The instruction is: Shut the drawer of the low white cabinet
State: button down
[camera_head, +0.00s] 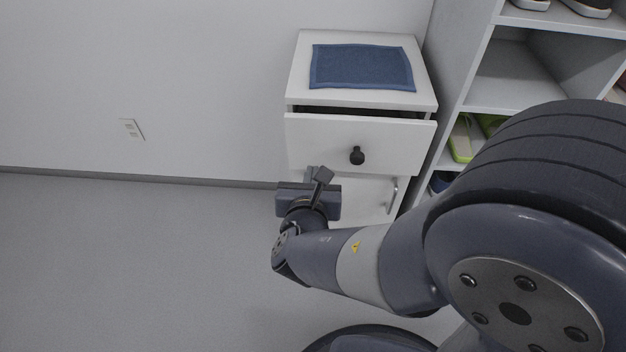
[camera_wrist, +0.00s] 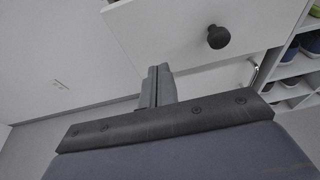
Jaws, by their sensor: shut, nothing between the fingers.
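The low white cabinet (camera_head: 297,80) stands against the wall. Its drawer (camera_head: 318,140) is pulled out a little, with a dark gap showing along its top edge. The drawer front has a round black knob (camera_head: 357,156), which also shows in the wrist view (camera_wrist: 219,37). My gripper (camera_head: 322,175) is in front of the cabinet, below and left of the knob. In the wrist view its fingers (camera_wrist: 159,72) are shut together and empty, pointing towards the lower part of the drawer front (camera_wrist: 160,25). I cannot tell whether the fingertips touch the front.
Below the drawer is a door with a metal handle (camera_head: 392,194). A shelf unit (camera_head: 480,65) with shoes stands close on the right. The floor (camera_head: 130,260) on the left is clear.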

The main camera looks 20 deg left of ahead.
aim_at(316, 139)
jog(key=x, duration=0.2)
jog(key=b+x, duration=0.1)
jog(key=x, duration=0.5)
jog(key=shift+d+r, duration=0.1)
jog(key=shift+r, duration=0.2)
jog(key=shift+w+a, duration=0.2)
jog(key=shift+w, duration=0.45)
jog(key=w, duration=0.2)
jog(key=w+a+b, duration=0.1)
jog(key=w, duration=0.1)
jog(key=shift+w+r, duration=0.1)
jog(key=shift+r, duration=0.1)
